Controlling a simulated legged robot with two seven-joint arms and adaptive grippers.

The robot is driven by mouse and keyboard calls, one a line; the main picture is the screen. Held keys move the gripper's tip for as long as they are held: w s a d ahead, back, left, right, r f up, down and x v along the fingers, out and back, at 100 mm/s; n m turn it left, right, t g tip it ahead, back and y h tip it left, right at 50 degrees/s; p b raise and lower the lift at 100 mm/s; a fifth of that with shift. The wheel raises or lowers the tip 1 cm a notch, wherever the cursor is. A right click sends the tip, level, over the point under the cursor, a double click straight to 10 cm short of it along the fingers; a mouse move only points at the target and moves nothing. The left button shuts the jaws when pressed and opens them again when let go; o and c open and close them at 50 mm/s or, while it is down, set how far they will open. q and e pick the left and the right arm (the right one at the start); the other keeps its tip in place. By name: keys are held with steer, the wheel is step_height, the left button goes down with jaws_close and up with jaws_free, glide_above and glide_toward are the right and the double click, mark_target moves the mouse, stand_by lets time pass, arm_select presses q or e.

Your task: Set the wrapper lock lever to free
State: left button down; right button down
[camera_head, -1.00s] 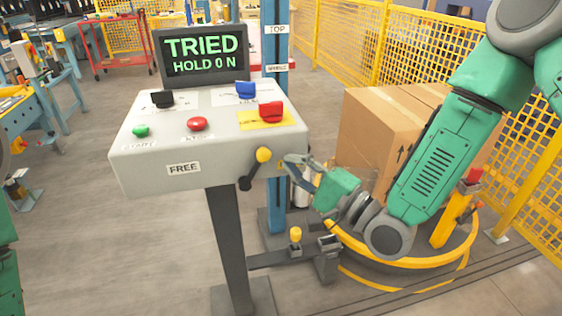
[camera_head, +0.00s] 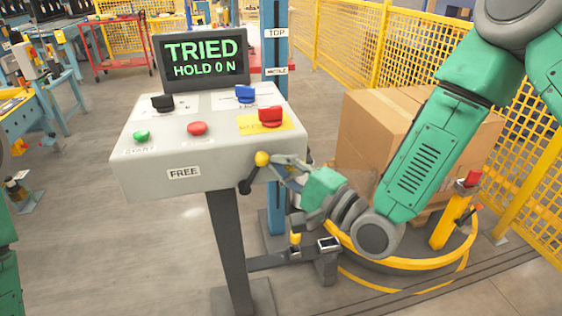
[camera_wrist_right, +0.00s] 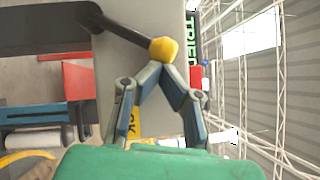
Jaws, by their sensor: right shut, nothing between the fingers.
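The lock lever is a dark arm (camera_head: 251,174) with a yellow knob (camera_head: 262,158), on the front right of the grey control box (camera_head: 145,175). It leans up and slightly right from its pivot. The FREE label (camera_head: 184,173) is left of it. My right gripper (camera_head: 274,161) is shut and empty, its fingertips right beside the knob. In the right wrist view the fingertips meet at the knob (camera_wrist_right: 163,50); whether they touch it I cannot tell. A yellow label ending in "CK" shows partly behind the fingers. My left gripper is out of view.
The screen (camera_head: 204,59) reads TRIED, HOLD 0 N. Red (camera_head: 270,117), blue (camera_head: 245,94) and black (camera_head: 162,103) switches and two buttons sit on the box top. A cardboard box (camera_head: 375,130) stands behind my right arm, near a yellow ring (camera_head: 415,262) and fence.

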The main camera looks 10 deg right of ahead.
mark_target(222, 157)
steer(key=a+r+n+g+h+p, duration=0.1)
steer(key=a+n+p, duration=0.1)
steer(key=p, duration=0.1)
steer(key=a+r+n+g+h+p, duration=0.1)
steer(key=n+p, duration=0.1)
steer(key=p, duration=0.2)
steer(key=a+r+n+g+p, duration=0.1)
steer(key=a+n+p, duration=0.1)
steer(key=p, duration=0.1)
steer(key=shift+a+r+g+h+p, duration=0.2)
steer(key=shift+a+g+h+p, duration=0.1)
steer(key=shift+h+p, duration=0.1)
steer(key=shift+a+n+h+p, duration=0.4)
steer(key=shift+a+n+p, duration=0.1)
steer(key=shift+a+p, duration=0.1)
steer(key=shift+a+f+n+g+h, duration=0.15)
steer(key=shift+a+n+g+h, duration=0.15)
steer(key=shift+a+n+h, duration=0.15)
steer(key=shift+a+f+p, duration=0.15)
steer(key=shift+a+p, duration=0.2)
steer(key=shift+a, duration=0.1)
